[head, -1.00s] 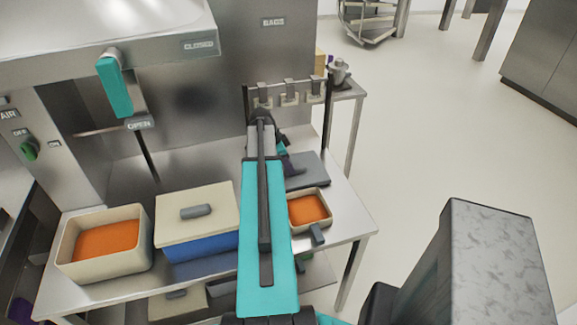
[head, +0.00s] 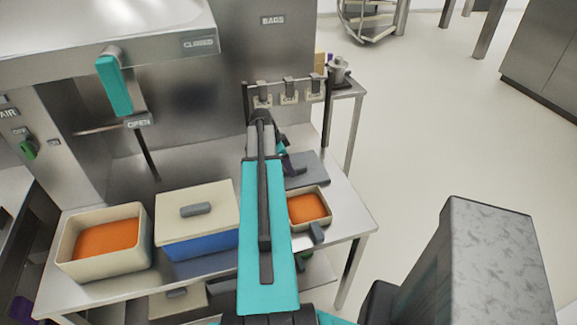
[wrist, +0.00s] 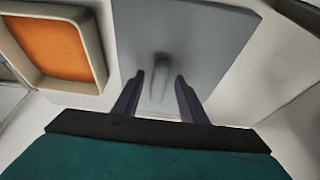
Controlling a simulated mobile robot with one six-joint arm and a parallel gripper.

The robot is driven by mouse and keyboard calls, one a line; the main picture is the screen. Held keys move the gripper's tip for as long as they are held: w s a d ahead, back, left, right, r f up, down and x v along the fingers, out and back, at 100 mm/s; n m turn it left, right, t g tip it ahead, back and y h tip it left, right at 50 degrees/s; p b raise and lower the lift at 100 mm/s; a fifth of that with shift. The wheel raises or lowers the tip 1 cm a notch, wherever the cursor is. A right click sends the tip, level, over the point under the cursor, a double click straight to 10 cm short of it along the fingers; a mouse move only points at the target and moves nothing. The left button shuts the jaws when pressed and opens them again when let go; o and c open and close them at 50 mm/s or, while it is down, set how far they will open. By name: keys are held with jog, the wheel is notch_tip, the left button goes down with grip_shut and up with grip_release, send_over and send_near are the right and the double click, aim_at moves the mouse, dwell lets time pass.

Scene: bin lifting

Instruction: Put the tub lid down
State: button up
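A flat grey lid (head: 309,168) lies on the steel table behind the small tub (head: 326,200) of orange food. In the wrist view the grey lid (wrist: 210,50) fills the upper middle, with its handle (wrist: 159,78) pointing up at the camera. My gripper (wrist: 159,77) is open, one finger on each side of the handle with a gap on both sides. I cannot tell how far down the fingertips reach. In the head view my gripper (head: 292,164) is over the lid, partly hidden by my arm. The small tub stands uncovered and also shows in the wrist view (wrist: 98,62).
A large open tub of orange food (head: 147,240) stands at the left. Beside it is a blue tub (head: 205,245) with a cream lid (head: 197,222). A rack with hanging clips (head: 289,92) stands behind the lid. The table's right edge is close.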

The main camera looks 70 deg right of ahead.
jog(key=shift+r, duration=0.25)
jog(key=b+v, duration=0.2)
jog(key=v, duration=0.9)
jog(key=shift+w+r+b, duration=0.2)
jog(key=shift+r+b, duration=0.1)
jog(key=shift+b, duration=0.1)
jog(key=shift+a, duration=0.1)
dwell(0.6)
